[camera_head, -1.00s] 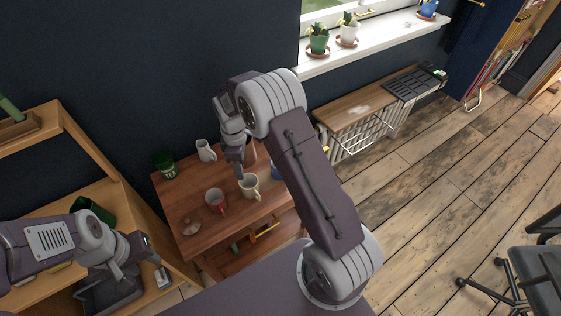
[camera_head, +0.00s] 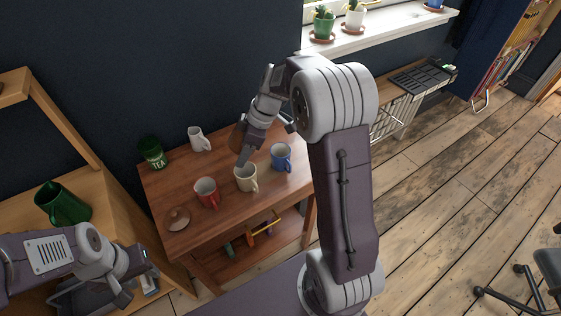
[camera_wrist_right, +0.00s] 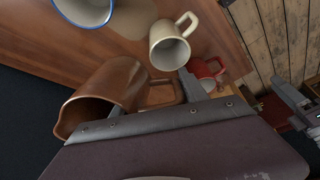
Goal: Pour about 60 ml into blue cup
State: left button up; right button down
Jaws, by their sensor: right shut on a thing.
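The blue cup (camera_head: 281,157) stands upright at the right of the small wooden table; its blue-rimmed opening shows at the top of the right wrist view (camera_wrist_right: 85,8). My right gripper (camera_wrist_right: 193,92) is shut on the handle of a brown jug (camera_wrist_right: 118,84). In the head view the jug (camera_head: 237,136) is largely hidden behind the gripper, left of the blue cup. The jug's mouth faces lower left in the wrist view; its exact tilt and contents cannot be told. My left gripper (camera_head: 135,285) is low at the left, away from the cups; its jaws are unclear.
A cream mug (camera_head: 246,178) stands just below my right gripper, with a red mug (camera_head: 207,192) to its left. A white pitcher (camera_head: 199,139), a green TEA tin (camera_head: 152,152) and a round lid (camera_head: 177,218) are on the table (camera_head: 178,184). A green container (camera_head: 63,203) is on the left shelf.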

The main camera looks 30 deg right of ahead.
jog(key=y+b, duration=0.1)
jog(key=b, duration=0.1)
jog(key=d+t+y+b, duration=0.1)
jog(key=b, duration=0.1)
jog(key=shift+s+d+r+b, duration=0.1)
jog(key=shift+s+d+b, duration=0.1)
jog(key=shift+s+b, duration=0.15)
jog(key=shift+f+t+y+b, duration=0.2)
jog(key=shift+t+y+b, duration=0.6)
jog(key=shift+b, duration=0.4)
jog(key=shift+f+t+y+b, duration=0.15)
jog(key=shift+t+y+b, duration=0.15)
jog(key=shift+y+b, duration=0.5)
pick_arm(q)
notch_tip(320, 180, down, 11)
jog(key=shift+r+b, duration=0.15)
jog(key=shift+b, duration=0.25)
jog(key=shift+f+b, duration=0.6)
jog(key=shift+b, duration=0.05)
pick_arm(e)
jog(key=shift+f+t+y, duration=0.1)
jog(key=shift+t+y, duration=0.4)
jog(key=shift+y, duration=0.3)
jog(key=shift+s+d, duration=0.15)
jog(key=shift+s, duration=0.05)
pick_arm(q)
jog(key=shift+f, duration=0.25)
pick_arm(e)
jog(key=shift+f, duration=0.1)
